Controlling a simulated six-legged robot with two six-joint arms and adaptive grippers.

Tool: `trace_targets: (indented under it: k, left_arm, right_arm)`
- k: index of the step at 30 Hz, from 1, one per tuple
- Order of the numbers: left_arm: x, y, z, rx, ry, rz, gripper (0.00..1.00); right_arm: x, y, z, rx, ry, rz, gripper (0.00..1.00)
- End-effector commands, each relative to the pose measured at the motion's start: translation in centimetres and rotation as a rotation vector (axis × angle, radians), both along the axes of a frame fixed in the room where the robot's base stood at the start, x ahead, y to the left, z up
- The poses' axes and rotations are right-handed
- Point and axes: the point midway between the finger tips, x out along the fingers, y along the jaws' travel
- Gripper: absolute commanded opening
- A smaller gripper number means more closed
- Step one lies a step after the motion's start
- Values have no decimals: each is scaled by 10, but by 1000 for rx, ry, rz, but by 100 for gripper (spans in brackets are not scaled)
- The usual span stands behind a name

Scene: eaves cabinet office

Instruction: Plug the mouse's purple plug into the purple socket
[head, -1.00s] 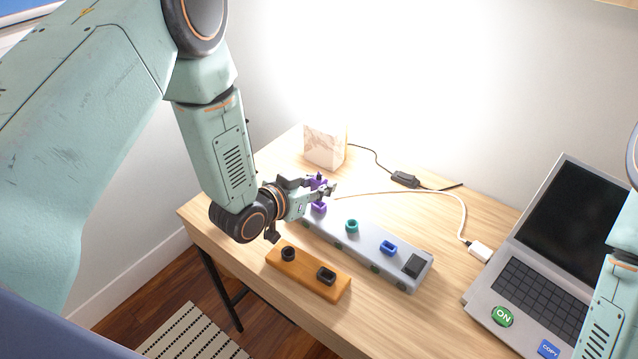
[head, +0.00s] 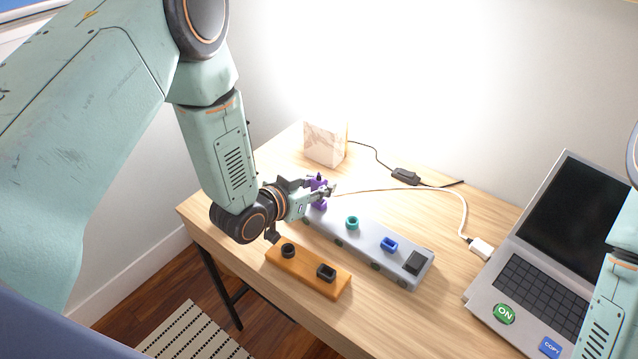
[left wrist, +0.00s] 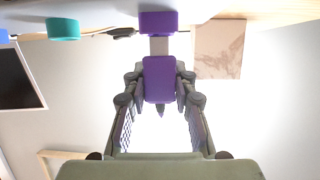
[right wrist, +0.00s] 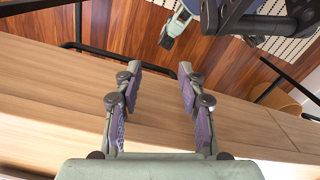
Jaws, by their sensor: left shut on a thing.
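The purple plug (head: 317,183) is held in my left gripper (head: 318,188), whose fingers are shut on its sides. In the left wrist view the plug (left wrist: 159,80) shows between the fingertips, its pale prong pointing at the purple socket (left wrist: 158,22). Plug and socket are lined up there, and the prong meets the socket's edge; I cannot tell how deep it goes. In the head view the purple socket (head: 320,207) is at the far left end of the grey strip (head: 371,235), just under the plug. My right gripper (right wrist: 158,85) is open and empty. No mouse is recognisable.
The grey strip also bears a teal round socket (head: 352,223) and a blue socket (head: 389,244). An orange block (head: 307,271) with two black sockets lies in front. A marble-patterned box (head: 325,144) stands behind. A white cable leads to a white block (head: 481,248) beside the laptop (head: 540,270).

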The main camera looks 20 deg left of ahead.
Motion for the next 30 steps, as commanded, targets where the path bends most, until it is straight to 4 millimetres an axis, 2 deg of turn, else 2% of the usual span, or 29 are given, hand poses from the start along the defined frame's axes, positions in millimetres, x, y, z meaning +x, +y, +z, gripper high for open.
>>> trace_targets:
  k: [21, 22, 30]
  left_arm:
    - [0, 0, -16, 0, 0, 0, 0]
    - [0, 0, -15, 0, 0, 0, 29]
    - [0, 0, -15, 0, 0, 0, 52]
  right_arm:
    - [0, 0, -12, 0, 0, 0, 40]
    - [0, 0, -11, 0, 0, 0, 40]
    - [0, 0, -11, 0, 0, 0, 40]
